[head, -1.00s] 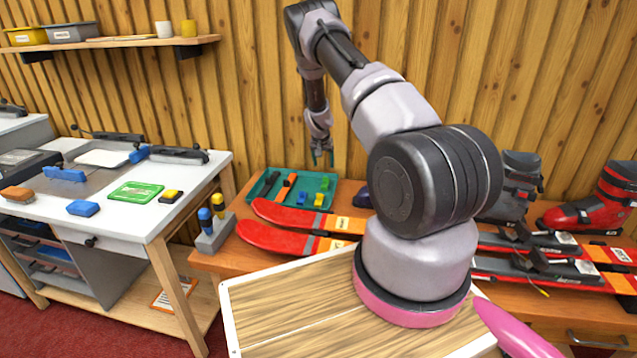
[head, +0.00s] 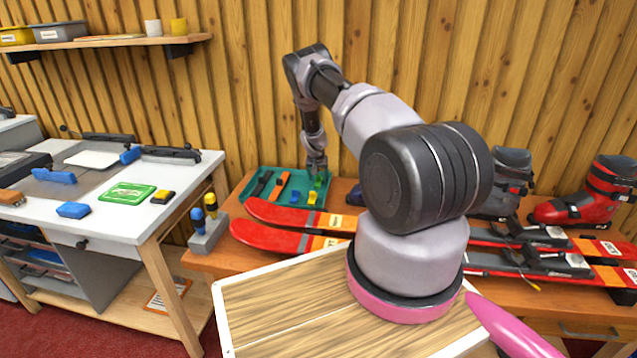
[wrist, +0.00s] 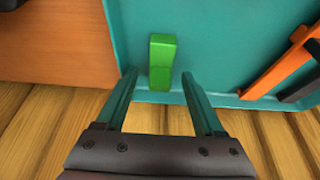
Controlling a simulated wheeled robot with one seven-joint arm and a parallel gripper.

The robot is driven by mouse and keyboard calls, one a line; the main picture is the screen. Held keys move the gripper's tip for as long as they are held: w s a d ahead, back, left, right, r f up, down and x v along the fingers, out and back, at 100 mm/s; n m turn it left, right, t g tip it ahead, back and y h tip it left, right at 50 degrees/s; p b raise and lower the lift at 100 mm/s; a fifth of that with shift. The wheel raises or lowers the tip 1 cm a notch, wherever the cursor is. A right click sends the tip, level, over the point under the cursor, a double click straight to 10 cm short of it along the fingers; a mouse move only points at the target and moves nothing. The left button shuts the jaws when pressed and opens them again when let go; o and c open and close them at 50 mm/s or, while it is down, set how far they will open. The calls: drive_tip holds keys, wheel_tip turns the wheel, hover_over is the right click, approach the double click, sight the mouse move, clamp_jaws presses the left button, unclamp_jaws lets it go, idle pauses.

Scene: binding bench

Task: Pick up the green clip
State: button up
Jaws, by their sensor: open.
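The green clip (wrist: 161,62) lies in the teal tray (wrist: 222,30), near the tray's edge, in the wrist view. My gripper (wrist: 158,75) is open, with its two fingers on either side of the clip's near end in that picture. I cannot tell whether they touch it or how high above it they are. In the head view my gripper (head: 317,172) is down at the right end of the teal tray (head: 247,181), and the clip is mostly hidden at the fingers.
A blue clip (head: 295,196) and a yellow clip (head: 312,197) lie in the tray. An orange-handled tool (head: 279,185) and a dark tool (head: 261,184) lie to their left. Red skis (head: 285,216) lie in front, and the plank wall (head: 240,110) stands close behind.

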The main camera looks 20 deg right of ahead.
clamp_jaws()
